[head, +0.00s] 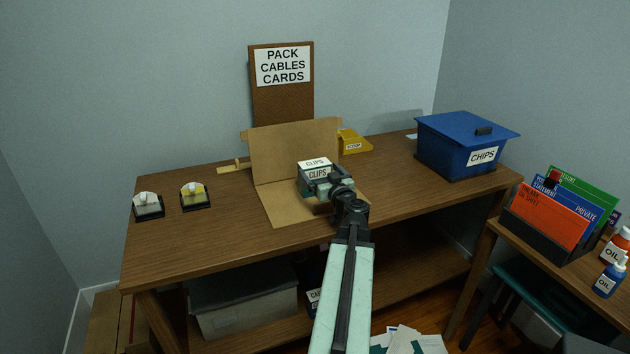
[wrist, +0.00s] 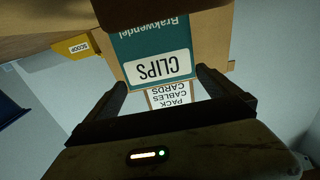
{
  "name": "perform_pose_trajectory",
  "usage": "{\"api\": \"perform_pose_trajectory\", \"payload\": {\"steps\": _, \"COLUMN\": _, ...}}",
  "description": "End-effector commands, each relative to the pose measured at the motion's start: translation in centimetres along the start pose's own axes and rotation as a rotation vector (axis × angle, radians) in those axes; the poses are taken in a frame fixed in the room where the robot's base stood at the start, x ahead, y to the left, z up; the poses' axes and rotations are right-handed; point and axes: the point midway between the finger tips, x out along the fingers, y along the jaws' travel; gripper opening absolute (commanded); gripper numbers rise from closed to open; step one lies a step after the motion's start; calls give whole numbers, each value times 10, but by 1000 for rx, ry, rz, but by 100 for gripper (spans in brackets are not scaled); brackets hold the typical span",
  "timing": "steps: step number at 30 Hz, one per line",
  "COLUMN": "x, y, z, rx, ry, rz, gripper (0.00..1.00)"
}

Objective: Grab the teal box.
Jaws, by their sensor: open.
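In the wrist view the teal box (wrist: 133,52) shows upside down, straight ahead of my jaws. My gripper (head: 328,184) reaches it from the near side and hides part of its front and right. In the wrist view my gripper (wrist: 160,80) is open, with one finger near each side edge of the box. I cannot tell whether the fingers touch it.
A yellow SCOOP box (head: 354,142) is behind to the right. A blue CHIPS bin (head: 455,150) stands at the right end. The table's front left is clear.

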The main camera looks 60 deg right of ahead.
Motion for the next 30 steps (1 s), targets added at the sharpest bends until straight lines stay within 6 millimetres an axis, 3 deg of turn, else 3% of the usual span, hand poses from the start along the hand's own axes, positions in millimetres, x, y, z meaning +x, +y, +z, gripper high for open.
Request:
{"api": "perform_pose_trajectory", "payload": {"steps": 5, "x": 11, "y": 0, "z": 2, "rx": 0, "ry": 0, "rz": 0, "gripper": 100}}
{"api": "perform_pose_trajectory", "payload": {"steps": 12, "x": 51, "y": 0, "z": 5, "rx": 0, "ry": 0, "rz": 0, "gripper": 100}}
{"api": "perform_pose_trajectory", "payload": {"steps": 18, "x": 51, "y": -1, "z": 5, "rx": 0, "ry": 0, "rz": 1, "gripper": 100}}
{"api": "perform_pose_trajectory", "payload": {"steps": 20, "x": 51, "y": -1, "z": 5, "rx": 0, "ry": 0, "rz": 1, "gripper": 89}}
{"api": "perform_pose_trajectory", "payload": {"steps": 27, "x": 51, "y": 0, "z": 5, "rx": 0, "ry": 0, "rz": 1, "gripper": 25}}
{"api": "perform_pose_trajectory", "payload": {"steps": 30, "x": 51, "y": 0, "z": 5, "rx": 0, "ry": 0, "rz": 2, "gripper": 25}}
